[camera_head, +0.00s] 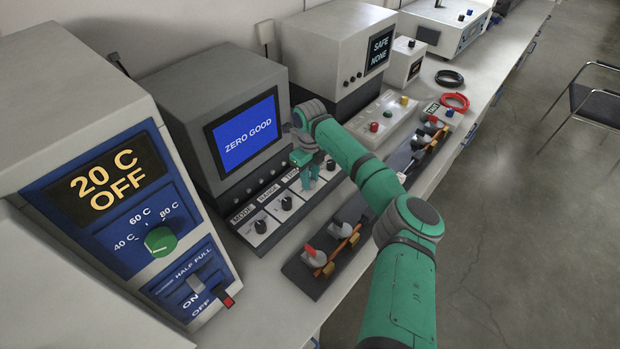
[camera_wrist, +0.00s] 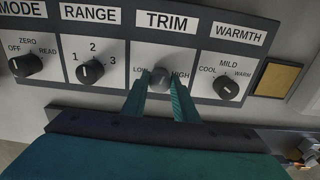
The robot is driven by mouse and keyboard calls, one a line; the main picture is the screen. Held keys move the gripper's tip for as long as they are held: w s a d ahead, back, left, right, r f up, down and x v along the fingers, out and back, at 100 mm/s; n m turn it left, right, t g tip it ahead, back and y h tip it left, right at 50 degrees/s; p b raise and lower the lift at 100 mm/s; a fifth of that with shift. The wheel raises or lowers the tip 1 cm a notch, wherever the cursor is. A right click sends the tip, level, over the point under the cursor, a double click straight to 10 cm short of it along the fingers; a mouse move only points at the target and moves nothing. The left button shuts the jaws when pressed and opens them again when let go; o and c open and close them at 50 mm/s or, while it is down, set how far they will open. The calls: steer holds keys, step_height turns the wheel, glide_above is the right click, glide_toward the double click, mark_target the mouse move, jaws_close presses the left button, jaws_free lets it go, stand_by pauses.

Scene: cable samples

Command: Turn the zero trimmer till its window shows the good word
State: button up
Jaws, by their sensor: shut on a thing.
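The zero trimmer is the knob (camera_wrist: 159,80) under the TRIM label (camera_wrist: 167,21) in the wrist view, with LOW and HIGH marked at its sides. My gripper (camera_wrist: 160,88) has its two green fingers closed on the sides of this knob. In the head view my gripper (camera_head: 310,178) is at the panel below the screen, and it hides the trimmer there. The window is the blue screen (camera_head: 247,130), which reads "ZERO GOOD".
A heater unit (camera_head: 120,190) reads "20 C OFF". Clamp strips (camera_head: 325,250) lie in front of the panel.

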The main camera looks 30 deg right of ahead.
mark_target(311, 180)
steer(key=shift+w, duration=0.1)
steer(key=o, duration=1.1)
steer(key=shift+c, duration=0.2)
steer(key=shift+d, duration=0.15)
steer(key=shift+r, duration=0.1)
steer(key=shift+a+r, duration=0.2)
steer(key=shift+r, duration=0.1)
step_height(311, 180, up, 10)
steer(key=shift+d, duration=0.15)
